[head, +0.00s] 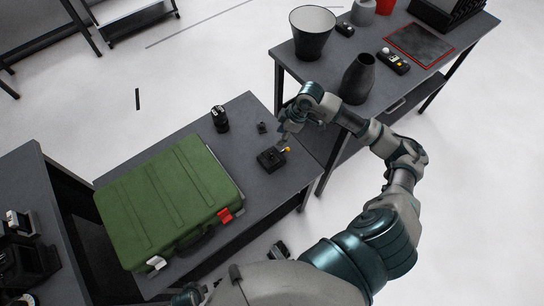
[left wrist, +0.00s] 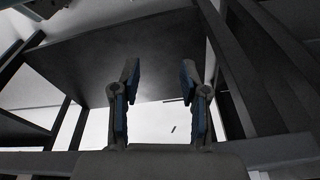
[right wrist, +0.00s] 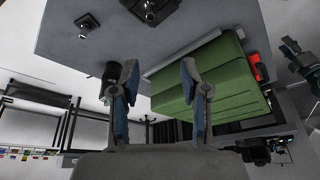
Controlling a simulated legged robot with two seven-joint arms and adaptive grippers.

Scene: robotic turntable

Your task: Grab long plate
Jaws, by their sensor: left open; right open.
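A long thin pale grey strip (right wrist: 182,55) runs along the edge of the green case in the right wrist view; it may be the long plate. Its edge also shows beside the case in the head view (head: 226,170). My right gripper (right wrist: 159,72) is open and empty, above the table near the strip and a black cylinder (right wrist: 110,78). In the head view my right gripper (head: 284,132) is at the table's right side, close to a small black device (head: 271,159). My left gripper (left wrist: 161,75) is open and empty, below a dark tabletop.
The green case (head: 160,200) covers much of the middle table (head: 247,112). A small dark block (head: 262,128) stands near the device. The right table (head: 318,75) holds a bucket (head: 312,45), a dark vase (head: 358,80) and a red-edged mat (head: 420,45).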

